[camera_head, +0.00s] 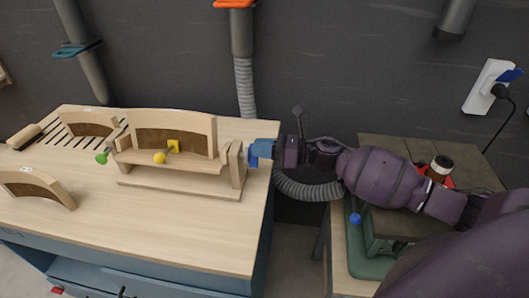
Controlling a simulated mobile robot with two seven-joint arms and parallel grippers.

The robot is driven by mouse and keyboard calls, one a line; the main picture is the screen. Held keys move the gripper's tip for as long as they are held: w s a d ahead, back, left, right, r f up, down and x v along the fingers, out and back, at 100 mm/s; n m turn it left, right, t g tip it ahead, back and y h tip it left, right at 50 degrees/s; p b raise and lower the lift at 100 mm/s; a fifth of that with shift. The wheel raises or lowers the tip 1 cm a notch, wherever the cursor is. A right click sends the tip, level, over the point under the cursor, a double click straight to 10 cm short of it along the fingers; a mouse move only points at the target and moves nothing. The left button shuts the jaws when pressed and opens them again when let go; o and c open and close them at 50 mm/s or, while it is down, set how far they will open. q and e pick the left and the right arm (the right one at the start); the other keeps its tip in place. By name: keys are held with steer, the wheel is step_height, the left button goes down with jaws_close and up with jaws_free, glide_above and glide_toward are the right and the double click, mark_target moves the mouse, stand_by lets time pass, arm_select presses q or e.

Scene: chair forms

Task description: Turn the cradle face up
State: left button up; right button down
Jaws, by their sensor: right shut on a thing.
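The wooden cradle (150,151) sits in a stand on the workbench, between two end uprights. A green knob (101,158) is at the left end. My right gripper (256,150), with blue fingers, reaches in from the right and is shut at the cradle's right end, beside the right upright (236,166). The fingers hide what they hold. My left gripper is not in view.
The light workbench (90,215) has bare room in front of the stand. Grey hoses (244,85) hang at the wall.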

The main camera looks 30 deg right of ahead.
steer(key=m+p, duration=0.1)
steer(key=m, duration=0.3)
steer(key=w+f+m+p, duration=0.1)
steer(key=m, duration=0.4)
steer(key=d+f+m+p, duration=0.1)
steer(key=m, duration=0.4)
steer(key=shift+w+d+f, duration=0.1)
steer(key=shift+w, duration=0.15)
stand_by(0.9)
steer(key=shift+f+m+p, duration=0.15)
steer(key=shift+m+p, duration=0.15)
steer(key=shift+m, duration=0.2)
stand_by(0.4)
steer(key=c, duration=1.1)
jaws_free()
steer(key=shift+c, duration=0.2)
steer(key=b+v, duration=0.1)
steer(key=v, duration=0.9)
steer(key=shift+s+d+b, duration=0.3)
steer(key=shift+b, duration=0.05)
